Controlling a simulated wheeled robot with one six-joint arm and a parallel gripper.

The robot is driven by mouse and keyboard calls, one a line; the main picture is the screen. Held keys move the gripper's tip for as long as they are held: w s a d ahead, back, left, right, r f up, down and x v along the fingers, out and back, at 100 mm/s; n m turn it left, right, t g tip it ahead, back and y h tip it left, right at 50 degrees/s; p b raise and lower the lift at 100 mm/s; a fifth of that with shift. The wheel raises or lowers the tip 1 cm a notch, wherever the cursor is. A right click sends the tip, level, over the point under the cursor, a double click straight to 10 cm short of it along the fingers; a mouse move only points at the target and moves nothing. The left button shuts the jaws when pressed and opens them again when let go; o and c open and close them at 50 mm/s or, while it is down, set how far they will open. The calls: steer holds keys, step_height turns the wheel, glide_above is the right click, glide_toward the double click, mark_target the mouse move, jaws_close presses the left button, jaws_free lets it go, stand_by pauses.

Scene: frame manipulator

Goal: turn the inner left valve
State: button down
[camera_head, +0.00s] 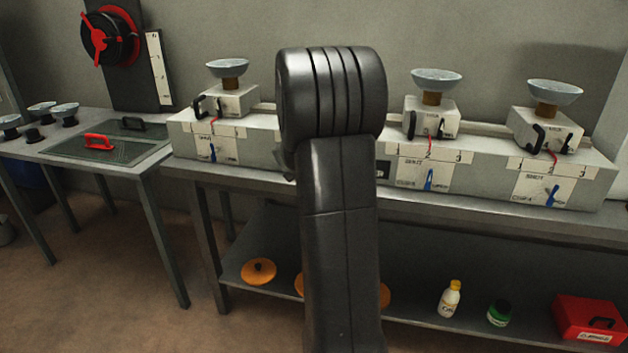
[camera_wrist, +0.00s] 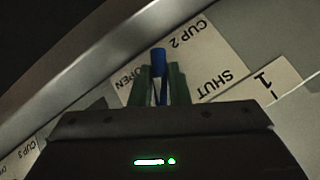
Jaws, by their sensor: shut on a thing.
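In the wrist view, the blue handle of the valve (camera_wrist: 159,57) stands between the two green fingers of my gripper (camera_wrist: 161,72), which is shut on it. The white label (camera_wrist: 203,52) behind it reads CUP 2, OPEN and SHUT, upside down. The handle lies nearer the OPEN word than the SHUT word. In the head view my own dark arm covers this inner left valve and my gripper. The other blue valve handles show on the outer left (camera_head: 212,152), inner right (camera_head: 429,179) and outer right (camera_head: 551,195) panels.
Dispenser units with grey bowls (camera_head: 436,80) stand on the long grey box (camera_head: 481,178). The shelf below holds orange discs (camera_head: 259,271), a white bottle (camera_head: 450,299), a green-labelled jar (camera_head: 499,313) and a red case (camera_head: 590,320). A side table (camera_head: 150,160) stands left.

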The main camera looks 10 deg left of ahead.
steer(key=shift+a+f+n+h+b, duration=0.2)
steer(key=shift+n+h+b, duration=0.3)
steer(key=shift+h+b, duration=1.2)
steer(key=shift+r+n+h+b, duration=0.15)
steer(key=shift+n+h+b, duration=0.35)
steer(key=shift+b, duration=1.05)
steer(key=c, duration=1.4)
jaws_free()
steer(key=shift+r, duration=0.15)
steer(key=p+v, duration=0.1)
steer(key=v, duration=1.2)
steer(key=shift+s+a+r+p, duration=0.2)
steer(key=shift+s+p, duration=0.1)
